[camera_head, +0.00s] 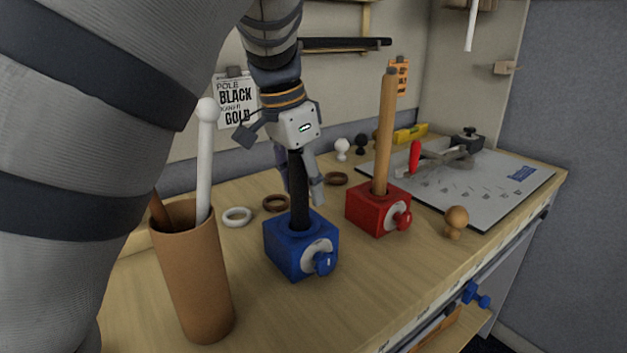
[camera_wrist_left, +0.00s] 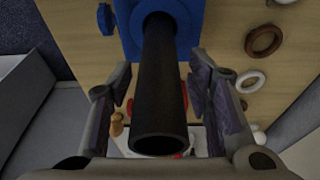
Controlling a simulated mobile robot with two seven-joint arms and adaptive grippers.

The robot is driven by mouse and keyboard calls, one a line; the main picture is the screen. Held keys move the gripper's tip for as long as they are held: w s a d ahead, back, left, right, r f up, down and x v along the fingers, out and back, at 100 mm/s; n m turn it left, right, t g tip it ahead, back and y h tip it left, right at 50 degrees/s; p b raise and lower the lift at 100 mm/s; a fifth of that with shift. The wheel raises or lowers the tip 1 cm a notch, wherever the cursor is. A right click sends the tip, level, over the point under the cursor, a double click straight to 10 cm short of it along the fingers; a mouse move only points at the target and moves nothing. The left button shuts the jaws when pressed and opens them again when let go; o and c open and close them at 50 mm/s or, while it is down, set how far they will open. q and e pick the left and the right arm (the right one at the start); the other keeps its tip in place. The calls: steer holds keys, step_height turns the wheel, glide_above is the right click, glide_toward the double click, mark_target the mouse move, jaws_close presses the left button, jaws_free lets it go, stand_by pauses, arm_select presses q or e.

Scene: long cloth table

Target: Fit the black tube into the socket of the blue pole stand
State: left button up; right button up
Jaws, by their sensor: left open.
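The blue pole stand (camera_head: 300,246) is a blue block with a round knob on its front, standing on the table. The black tube (camera_head: 299,200) stands upright in the top of the blue stand. In the left wrist view the tube (camera_wrist_left: 160,90) runs from its open near end to the blue stand (camera_wrist_left: 127,35). My left gripper (camera_head: 301,190) is above the stand with its fingers on either side of the tube. In the left wrist view its fingers (camera_wrist_left: 163,95) are open, with gaps to the tube. My right gripper is not seen.
A red stand (camera_head: 372,213) holding a wooden pole (camera_head: 385,135) is to the right. A brown cup (camera_head: 194,280) with rods stands at the left. Brown and white rings (camera_head: 237,217) lie behind the blue stand. A wooden knob (camera_head: 456,222) stands near the front edge.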

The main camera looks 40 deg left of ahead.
arm_select(q)
steer(key=v, duration=1.2)
steer(key=shift+r, duration=0.1)
